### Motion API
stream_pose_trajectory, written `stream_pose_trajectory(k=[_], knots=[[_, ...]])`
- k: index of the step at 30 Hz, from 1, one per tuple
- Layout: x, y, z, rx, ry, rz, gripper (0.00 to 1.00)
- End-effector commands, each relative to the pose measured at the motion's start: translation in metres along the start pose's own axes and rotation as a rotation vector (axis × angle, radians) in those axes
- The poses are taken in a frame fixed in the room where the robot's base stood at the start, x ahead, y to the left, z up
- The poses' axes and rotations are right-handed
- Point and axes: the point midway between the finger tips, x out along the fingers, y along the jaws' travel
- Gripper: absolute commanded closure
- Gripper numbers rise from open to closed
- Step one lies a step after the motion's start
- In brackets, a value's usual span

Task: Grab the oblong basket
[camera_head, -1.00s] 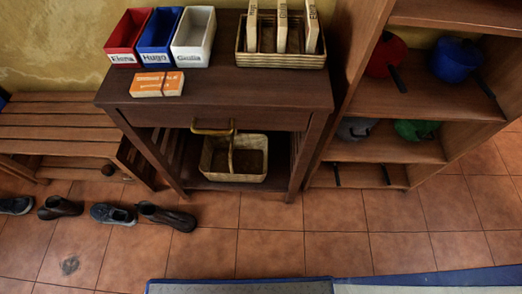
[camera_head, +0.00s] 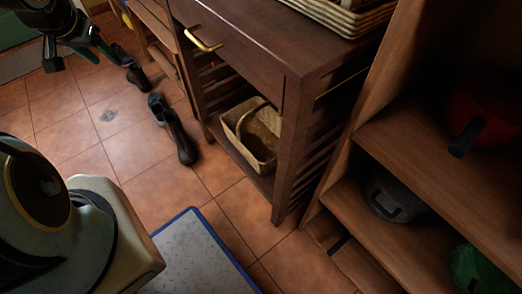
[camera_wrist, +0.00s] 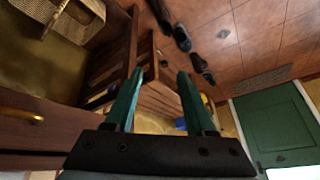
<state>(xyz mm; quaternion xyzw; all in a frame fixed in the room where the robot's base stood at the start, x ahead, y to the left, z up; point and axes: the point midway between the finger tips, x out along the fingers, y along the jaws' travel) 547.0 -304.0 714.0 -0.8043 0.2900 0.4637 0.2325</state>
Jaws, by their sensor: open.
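An oblong wicker basket (camera_head: 352,20) stands on top of the wooden console, cut off by the upper edge of the head view; pale items stand in it. A second wicker basket (camera_head: 262,157) with an arched handle sits on the console's low shelf; it also shows at the upper left of the wrist view (camera_wrist: 91,12). My gripper (camera_head: 82,62) is at the upper left of the head view, over the floor and well apart from both baskets. Its two teal fingers are spread with nothing between them in the wrist view (camera_wrist: 161,80).
The console (camera_head: 245,60) has a drawer with a brass handle (camera_head: 203,40). A shelf unit (camera_head: 400,150) with a red pot (camera_head: 475,115), a grey pot (camera_head: 390,198) and a green pot (camera_head: 475,268) stands right. Shoes (camera_head: 178,135) and a blue-edged mat (camera_head: 200,255) lie on the floor.

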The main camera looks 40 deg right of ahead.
Motion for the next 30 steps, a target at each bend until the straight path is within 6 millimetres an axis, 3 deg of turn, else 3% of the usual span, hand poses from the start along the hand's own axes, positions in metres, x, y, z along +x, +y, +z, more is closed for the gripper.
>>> stream_pose_trajectory(k=[1,3,8,15,19,24,30], knots=[[0.04,0.017,0.007,0.047,0.031,0.029,0.45],[0.068,0.036,0.004,0.108,0.079,0.068,0.45],[0.129,0.089,0.001,0.24,0.193,0.176,0.45],[0.205,0.181,0.009,0.408,0.369,0.376,0.45],[0.235,0.23,0.018,0.477,0.458,0.493,0.45],[0.255,0.277,0.03,0.535,0.545,0.618,0.45],[0.259,0.301,0.035,0.561,0.592,0.687,0.45]])
